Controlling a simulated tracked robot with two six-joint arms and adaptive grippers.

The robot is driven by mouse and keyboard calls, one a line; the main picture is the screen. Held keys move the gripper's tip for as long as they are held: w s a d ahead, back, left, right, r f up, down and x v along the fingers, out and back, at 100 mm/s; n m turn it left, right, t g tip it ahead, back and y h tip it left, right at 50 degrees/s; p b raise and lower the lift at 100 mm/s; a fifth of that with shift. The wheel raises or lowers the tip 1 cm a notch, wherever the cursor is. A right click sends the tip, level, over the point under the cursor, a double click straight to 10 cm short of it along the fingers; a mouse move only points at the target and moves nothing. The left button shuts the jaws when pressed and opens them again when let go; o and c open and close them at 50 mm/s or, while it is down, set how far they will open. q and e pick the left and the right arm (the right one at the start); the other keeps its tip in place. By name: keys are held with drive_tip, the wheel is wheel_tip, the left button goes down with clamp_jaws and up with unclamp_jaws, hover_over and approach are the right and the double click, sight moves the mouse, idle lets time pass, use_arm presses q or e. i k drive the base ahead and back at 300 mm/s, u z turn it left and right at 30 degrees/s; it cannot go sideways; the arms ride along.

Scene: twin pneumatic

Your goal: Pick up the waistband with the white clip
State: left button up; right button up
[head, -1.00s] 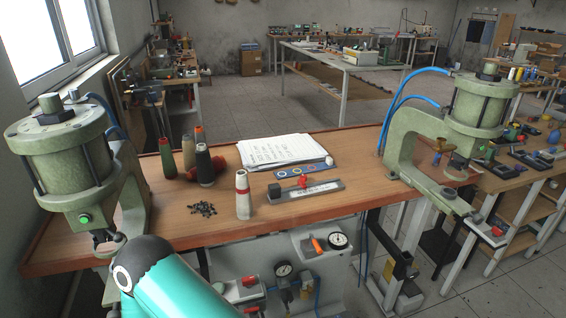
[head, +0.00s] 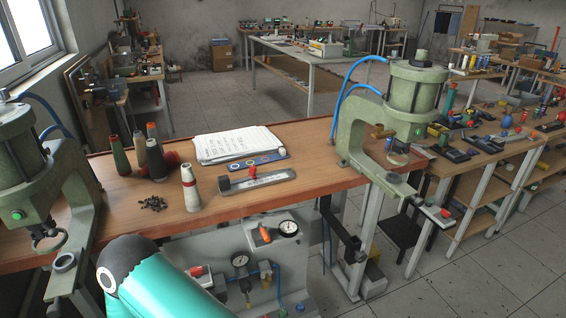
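I cannot make out a waistband with a white clip in the head view. One of my teal arm links with a dark joint shows at the bottom left, in front of the workbench (head: 290,205). No gripper fingers are visible, so neither gripper can be placed relative to anything.
Green presses stand at the bench's left (head: 30,165) and right (head: 412,90). Thread cones (head: 190,188), a paper stack (head: 237,144) and a ruler-like tool (head: 257,181) lie between. A side table (head: 490,142) with many small items stands right. Open floor (head: 490,270) lies front right.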

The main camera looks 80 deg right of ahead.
sight(282, 154)
drive_tip(key=k, duration=0.7)
drive_tip(key=u, duration=1)
drive_tip(key=i, duration=0.1)
drive_tip(key=z, duration=2.6)
drive_tip(key=i, duration=0.25)
drive_tip(key=u, duration=0.2)
drive_tip(key=k, duration=0.9)
drive_tip(key=z, duration=0.2)
drive_tip(key=i, duration=0.85)
drive_tip(key=u, duration=0.15)
